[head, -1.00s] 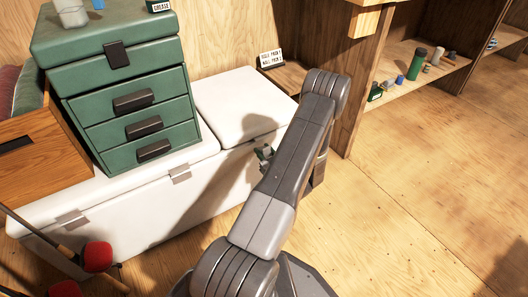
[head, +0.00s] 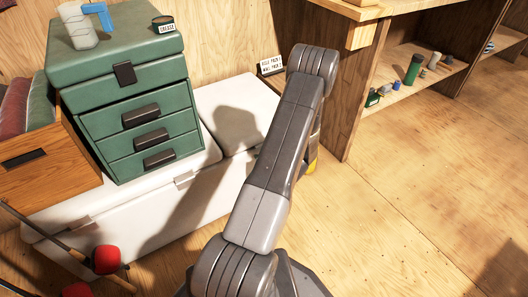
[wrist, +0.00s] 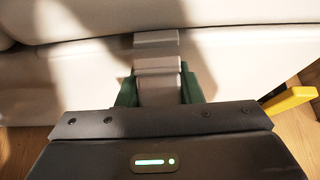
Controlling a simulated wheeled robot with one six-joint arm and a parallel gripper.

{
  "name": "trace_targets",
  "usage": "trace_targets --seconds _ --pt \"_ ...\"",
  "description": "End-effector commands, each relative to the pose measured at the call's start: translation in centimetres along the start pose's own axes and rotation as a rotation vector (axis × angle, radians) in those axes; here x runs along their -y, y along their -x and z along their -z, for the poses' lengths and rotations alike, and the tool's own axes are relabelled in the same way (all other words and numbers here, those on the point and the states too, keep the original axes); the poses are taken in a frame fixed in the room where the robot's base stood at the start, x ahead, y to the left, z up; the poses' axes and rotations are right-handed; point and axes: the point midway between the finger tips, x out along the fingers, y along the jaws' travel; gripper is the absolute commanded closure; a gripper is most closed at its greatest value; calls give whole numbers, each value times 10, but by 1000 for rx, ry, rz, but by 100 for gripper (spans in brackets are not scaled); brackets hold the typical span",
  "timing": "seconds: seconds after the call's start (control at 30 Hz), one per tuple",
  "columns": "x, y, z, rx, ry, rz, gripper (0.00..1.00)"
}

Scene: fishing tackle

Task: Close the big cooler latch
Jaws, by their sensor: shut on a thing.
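The big white cooler (head: 115,238) stands along the back wall with its lid down. In the wrist view a grey latch (wrist: 158,66) hangs on the cooler's front (wrist: 230,75), below a grey catch piece (wrist: 156,40) at the lid seam. My gripper (wrist: 158,90) has its green fingers on both sides of the latch's lower part and is shut on it. The wrist housing hides the latch's lower end. In the head view my arm hides the gripper and this latch. Another latch (head: 184,180) shows farther left on the cooler front.
A green drawer chest (head: 130,95) stands on the cooler lid, beside a wooden box (head: 45,165). Red-tipped rods (head: 106,259) lean at lower left. A yellow piece (wrist: 290,102) is right of my gripper. A wooden shelf (head: 400,92) stands right; the floor there is clear.

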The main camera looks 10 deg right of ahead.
Motion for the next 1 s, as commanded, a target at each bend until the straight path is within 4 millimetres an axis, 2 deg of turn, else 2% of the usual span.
trace_targets --seconds 0.03,0.4,1.0 --pt "0 3 -9 -39 4 -1 90" --pt "0 2 -14 -268 3 -1 90" --pt "0 -2 -15 -490 1 0 90"
